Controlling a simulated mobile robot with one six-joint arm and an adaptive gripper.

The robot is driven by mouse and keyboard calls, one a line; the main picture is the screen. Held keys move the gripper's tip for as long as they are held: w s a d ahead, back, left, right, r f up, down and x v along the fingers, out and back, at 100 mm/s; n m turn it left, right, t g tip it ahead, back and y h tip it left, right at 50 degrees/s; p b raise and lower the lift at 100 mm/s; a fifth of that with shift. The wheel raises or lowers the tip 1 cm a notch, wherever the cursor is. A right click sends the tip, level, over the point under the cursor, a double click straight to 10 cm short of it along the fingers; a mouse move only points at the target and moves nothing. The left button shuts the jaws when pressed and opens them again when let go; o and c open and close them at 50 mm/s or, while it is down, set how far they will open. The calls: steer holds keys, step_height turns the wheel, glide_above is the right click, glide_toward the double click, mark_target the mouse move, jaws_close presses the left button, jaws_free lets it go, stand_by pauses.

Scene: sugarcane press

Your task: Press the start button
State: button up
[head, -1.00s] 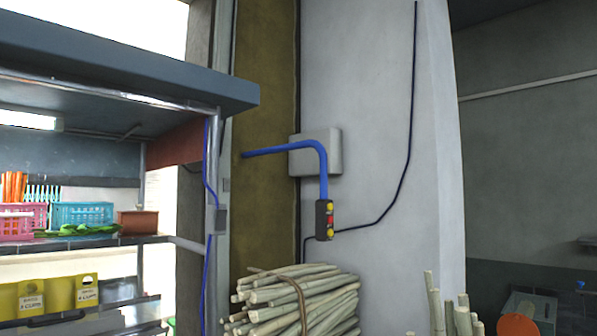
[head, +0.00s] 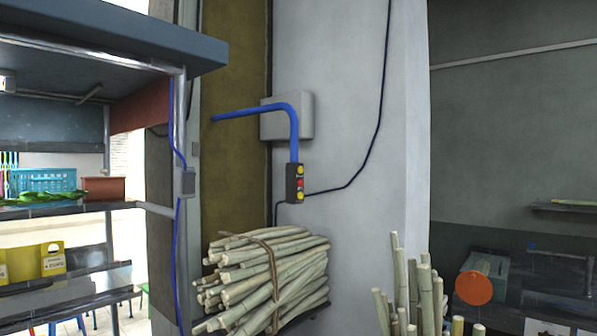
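A small dark control box (head: 295,183) hangs at the lower end of a bent blue pipe (head: 290,122), in front of the pale wall, a little left of centre in the head view. Its face carries a yellow button (head: 299,170) at the top, a red button (head: 300,183) in the middle and another yellow button (head: 299,196) at the bottom. Any lettering is too small to read, so I cannot tell which one is the start button. My gripper is not in view.
A tied bundle of sugarcane (head: 262,272) lies below the control box. More cane stalks (head: 425,290) stand upright to the right. A roofed stall with a shelf (head: 60,209) holding a blue basket (head: 42,181) is at left. A grey box (head: 305,116) is on the wall.

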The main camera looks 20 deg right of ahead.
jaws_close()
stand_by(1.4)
